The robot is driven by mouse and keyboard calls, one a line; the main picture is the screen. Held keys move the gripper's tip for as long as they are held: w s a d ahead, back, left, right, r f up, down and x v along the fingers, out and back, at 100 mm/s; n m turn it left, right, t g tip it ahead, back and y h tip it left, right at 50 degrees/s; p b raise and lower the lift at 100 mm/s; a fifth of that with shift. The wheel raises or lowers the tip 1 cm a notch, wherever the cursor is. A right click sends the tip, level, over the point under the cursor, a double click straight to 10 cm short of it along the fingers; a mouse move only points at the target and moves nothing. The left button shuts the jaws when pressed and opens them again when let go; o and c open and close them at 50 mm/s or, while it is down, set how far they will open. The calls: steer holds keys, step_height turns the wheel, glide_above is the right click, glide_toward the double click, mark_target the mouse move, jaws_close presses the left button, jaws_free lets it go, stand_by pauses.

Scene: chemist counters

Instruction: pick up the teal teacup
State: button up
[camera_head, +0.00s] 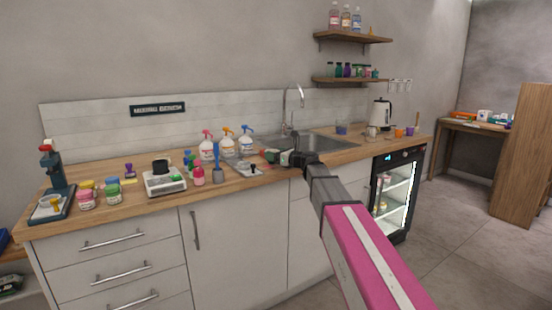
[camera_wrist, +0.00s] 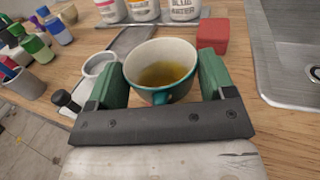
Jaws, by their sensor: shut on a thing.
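The teal teacup (camera_wrist: 161,70) shows in the wrist view with a pale inside, a teal outside and yellowish liquid in it. My gripper (camera_wrist: 160,78) has one green finger on each side of the cup and is shut on it. The cup looks upright. I cannot tell whether its base touches the counter. In the head view my gripper (camera_head: 280,157) is over the counter just in front of the sink, and the cup is too small and covered there to make out clearly.
The sink (camera_wrist: 288,55) is at the right in the wrist view. A red block (camera_wrist: 213,34) stands just behind the right finger, and a small whitish vessel (camera_wrist: 99,65) is beside the left one. Spray bottles (camera_head: 227,139) stand to the left on the wooden counter (camera_head: 120,210).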

steer(key=shift+r, duration=0.85)
steer(key=s+a+r, duration=0.7)
steer(key=a, duration=0.1)
steer(key=shift+s+a+r, duration=0.2)
steer(key=shift+s+r, duration=0.15)
steer(key=shift+s, duration=0.05)
steer(key=shift+s, duration=0.1)
stand_by(2.6)
